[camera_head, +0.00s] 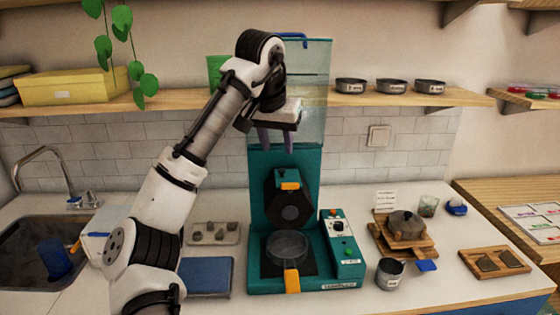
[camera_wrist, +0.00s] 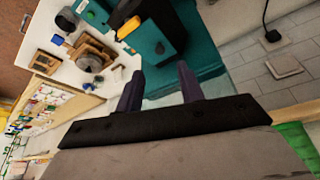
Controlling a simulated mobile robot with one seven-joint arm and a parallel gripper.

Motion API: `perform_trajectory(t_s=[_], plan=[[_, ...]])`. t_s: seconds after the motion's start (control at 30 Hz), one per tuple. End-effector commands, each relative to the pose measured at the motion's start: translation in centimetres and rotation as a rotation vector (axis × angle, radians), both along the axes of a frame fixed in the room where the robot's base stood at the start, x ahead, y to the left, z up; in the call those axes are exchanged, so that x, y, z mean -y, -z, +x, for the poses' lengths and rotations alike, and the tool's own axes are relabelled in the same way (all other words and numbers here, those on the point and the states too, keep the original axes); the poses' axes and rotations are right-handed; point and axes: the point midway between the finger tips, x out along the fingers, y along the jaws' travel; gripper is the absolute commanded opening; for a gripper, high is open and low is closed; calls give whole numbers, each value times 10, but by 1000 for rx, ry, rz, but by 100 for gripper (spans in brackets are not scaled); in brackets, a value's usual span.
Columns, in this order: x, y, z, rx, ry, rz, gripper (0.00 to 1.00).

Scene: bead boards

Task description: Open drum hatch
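A teal machine (camera_head: 318,165) stands on the counter, with a black angular drum (camera_head: 290,213) on its front. An orange tab (camera_head: 290,186) sits at the top of the drum; I cannot tell for certain which part is the hatch. A round clear-walled pan (camera_head: 287,246) with an orange handle (camera_head: 292,281) sits below the drum. My gripper (camera_head: 277,141) is open and empty, above the drum and in front of the machine's upper part. In the wrist view, my gripper (camera_wrist: 158,82) shows two spread fingers, with the orange tab (camera_wrist: 129,27) beyond them.
A clear hopper (camera_head: 310,85) rises from the machine beside my gripper, up past the wooden shelf (camera_head: 455,96). A control box (camera_head: 343,245) adjoins the machine at right. A metal cup (camera_head: 390,273) and a pot (camera_head: 405,224) on wooden boards stand farther right. A blue slab (camera_head: 207,277) lies left.

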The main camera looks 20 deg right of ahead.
Motion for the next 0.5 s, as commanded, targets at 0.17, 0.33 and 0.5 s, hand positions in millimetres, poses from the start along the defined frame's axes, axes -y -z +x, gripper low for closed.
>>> perform_trajectory(t_s=[0.17, 0.33, 0.5], plan=[[8, 30, 10, -2, 0, -1, 38], [13, 53, 18, 0, -2, -1, 38], [17, 64, 21, 1, -1, -1, 38]])
